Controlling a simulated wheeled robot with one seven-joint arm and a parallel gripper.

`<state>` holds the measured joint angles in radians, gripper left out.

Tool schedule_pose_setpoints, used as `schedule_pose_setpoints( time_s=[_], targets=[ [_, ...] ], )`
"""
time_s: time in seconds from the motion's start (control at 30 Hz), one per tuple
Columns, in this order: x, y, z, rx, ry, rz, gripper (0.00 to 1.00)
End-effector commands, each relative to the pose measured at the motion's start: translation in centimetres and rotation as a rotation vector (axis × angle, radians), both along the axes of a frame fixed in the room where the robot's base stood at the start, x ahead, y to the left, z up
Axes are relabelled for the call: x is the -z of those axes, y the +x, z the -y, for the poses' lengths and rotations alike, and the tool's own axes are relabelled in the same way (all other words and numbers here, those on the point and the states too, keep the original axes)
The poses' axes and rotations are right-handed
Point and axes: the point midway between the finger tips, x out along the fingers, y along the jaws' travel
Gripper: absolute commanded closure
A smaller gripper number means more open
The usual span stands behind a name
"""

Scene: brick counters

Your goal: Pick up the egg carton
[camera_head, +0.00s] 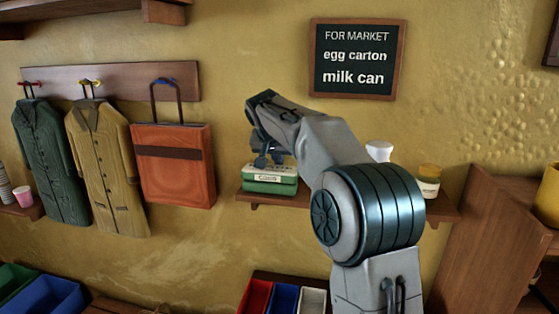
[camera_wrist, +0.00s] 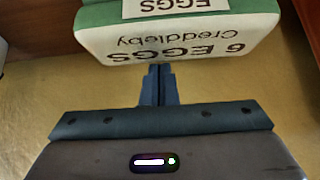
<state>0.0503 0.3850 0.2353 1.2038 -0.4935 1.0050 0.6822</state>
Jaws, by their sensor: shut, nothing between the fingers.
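The egg carton (camera_head: 270,184) is green with a pale label and sits on the left part of a small wall shelf. In the wrist view the egg carton (camera_wrist: 180,38) appears upside down at the top, with "6 EGGS" printed on its pale side. My gripper (camera_head: 268,160) is at the carton's top in the head view, and my arm hides part of the shelf. In the wrist view my gripper (camera_wrist: 158,72) has its fingers together with nothing between them. The fingertips end close to the carton's lower picture edge; I cannot tell whether they touch it.
The wall shelf (camera_head: 440,211) also holds a yellow-lidded jar (camera_head: 428,181) and a white object (camera_head: 379,151), partly behind my arm. Coats and an orange bag (camera_head: 173,165) hang at the left. A wooden cabinet (camera_head: 490,230) stands right. A sign (camera_head: 357,58) hangs above.

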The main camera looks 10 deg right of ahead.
Motion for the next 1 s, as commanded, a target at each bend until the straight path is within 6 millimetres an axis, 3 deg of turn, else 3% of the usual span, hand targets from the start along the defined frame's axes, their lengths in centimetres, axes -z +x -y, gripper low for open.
schedule_pose_setpoints(
  time_s=[0.23, 0.67, 0.83, 1.0],
  targets=[
    [0.3, -2.4, -1.0, 0.000, 0.000, 0.000, 1.00],
    [0.0, -2.6, -1.0, 0.001, 0.001, -0.002, 1.00],
    [-0.9, -3.0, -1.2, 0.001, 0.001, -0.001, 1.00],
    [-3.1, -4.0, -1.8, 0.002, 0.001, 0.000, 1.00]
  ],
)
